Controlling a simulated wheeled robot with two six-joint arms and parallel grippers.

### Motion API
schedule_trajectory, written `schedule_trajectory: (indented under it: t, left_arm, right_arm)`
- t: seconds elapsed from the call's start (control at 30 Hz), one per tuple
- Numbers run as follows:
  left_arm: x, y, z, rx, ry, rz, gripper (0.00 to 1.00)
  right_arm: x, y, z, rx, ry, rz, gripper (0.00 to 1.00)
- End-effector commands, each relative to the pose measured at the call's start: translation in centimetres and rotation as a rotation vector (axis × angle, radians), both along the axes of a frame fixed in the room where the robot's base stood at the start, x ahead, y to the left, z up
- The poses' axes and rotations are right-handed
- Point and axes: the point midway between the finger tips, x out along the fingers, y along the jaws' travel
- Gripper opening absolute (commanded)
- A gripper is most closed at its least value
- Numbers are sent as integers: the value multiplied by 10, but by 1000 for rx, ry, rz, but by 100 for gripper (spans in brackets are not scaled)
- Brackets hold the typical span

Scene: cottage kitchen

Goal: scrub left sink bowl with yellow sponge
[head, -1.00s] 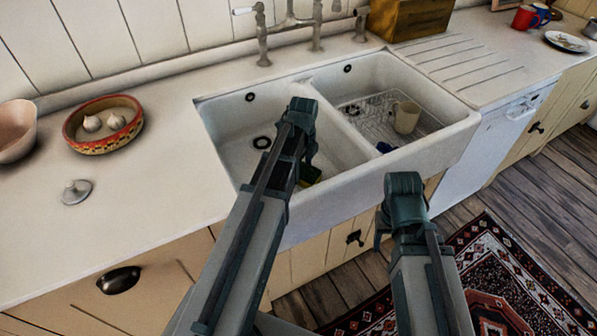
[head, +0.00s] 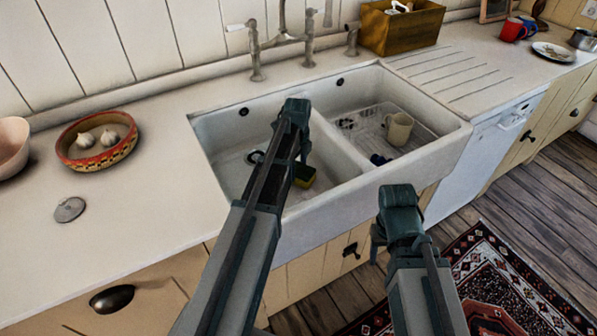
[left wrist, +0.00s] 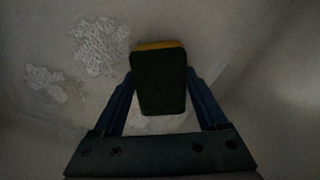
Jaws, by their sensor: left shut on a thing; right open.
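The yellow sponge (head: 305,176), with a dark green scouring side, is held inside the left sink bowl (head: 228,150). My left gripper (head: 304,160) reaches down into that bowl and is shut on the sponge. In the left wrist view the sponge (left wrist: 159,85) sits between the two fingers, dark side facing the camera. Whitish foamy patches (left wrist: 102,45) lie on the bowl surface near it. I cannot tell whether the sponge touches the bowl. My right gripper (head: 378,240) is open and empty in front of the sink; its fingers are mostly hidden.
The right bowl holds a rack and a beige mug (head: 398,128). Taps (head: 283,45) stand behind the sink. A patterned bowl with garlic (head: 96,141) and a metal lid (head: 69,209) lie on the left counter. A wooden box (head: 402,27) stands at the back.

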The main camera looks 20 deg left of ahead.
Motion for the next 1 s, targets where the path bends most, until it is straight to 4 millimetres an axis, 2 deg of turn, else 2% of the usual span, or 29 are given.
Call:
schedule_trajectory:
  t: [0.23,0.3,1.0]
  left_arm:
    - [17,8,0,0,0,1,25]
    - [8,11,0,0,0,2,25]
    - [-27,41,0,0,0,1,25]
  right_arm:
    - [0,0,0,0,0,0,56]
    - [0,0,0,0,0,0,56]
    - [0,0,0,0,0,0,56]
